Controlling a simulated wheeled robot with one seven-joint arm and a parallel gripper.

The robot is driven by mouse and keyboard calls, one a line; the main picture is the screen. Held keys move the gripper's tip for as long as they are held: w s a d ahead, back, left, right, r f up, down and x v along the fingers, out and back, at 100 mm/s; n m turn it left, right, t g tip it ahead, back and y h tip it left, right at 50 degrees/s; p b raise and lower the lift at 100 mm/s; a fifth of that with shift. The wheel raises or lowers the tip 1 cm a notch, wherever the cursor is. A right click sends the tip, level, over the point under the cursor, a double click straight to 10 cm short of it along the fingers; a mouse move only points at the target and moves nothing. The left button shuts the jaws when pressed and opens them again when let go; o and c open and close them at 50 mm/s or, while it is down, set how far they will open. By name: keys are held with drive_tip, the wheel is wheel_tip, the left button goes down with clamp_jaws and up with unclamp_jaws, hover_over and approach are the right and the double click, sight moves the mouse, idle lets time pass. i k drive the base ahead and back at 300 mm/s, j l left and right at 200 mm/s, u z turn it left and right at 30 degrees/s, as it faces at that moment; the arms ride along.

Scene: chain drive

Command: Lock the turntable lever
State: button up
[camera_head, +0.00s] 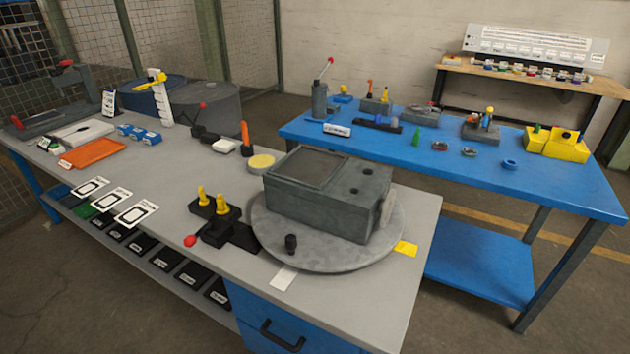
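A round grey turntable (345,264) sits at the near right end of the grey workbench. A dark grey box-shaped housing (325,215) rests on it, and a small black knob (291,243) stands on the disc's front part. Left of the disc is a black fixture (222,229) with two yellow pegs. A short lever with a red ball end (190,240) sticks out low at the left of this fixture. It looks like the turntable lever, but I cannot tell whether it is locked. My gripper is not in view.
The grey workbench (185,185) also carries an orange tray (93,153), white cards and an orange-handled tool (245,137). A blue table (560,190) with several small parts stands behind at the right. Bare floor (60,290) lies at the front left.

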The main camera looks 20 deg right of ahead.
sight(214, 222)
drive_tip(key=i+l+u, duration=0.15)
drive_tip(key=i, duration=0.35)
drive_tip(key=i+l+u, duration=0.15)
drive_tip(key=i+l, duration=0.3)
drive_tip(key=i, duration=0.05)
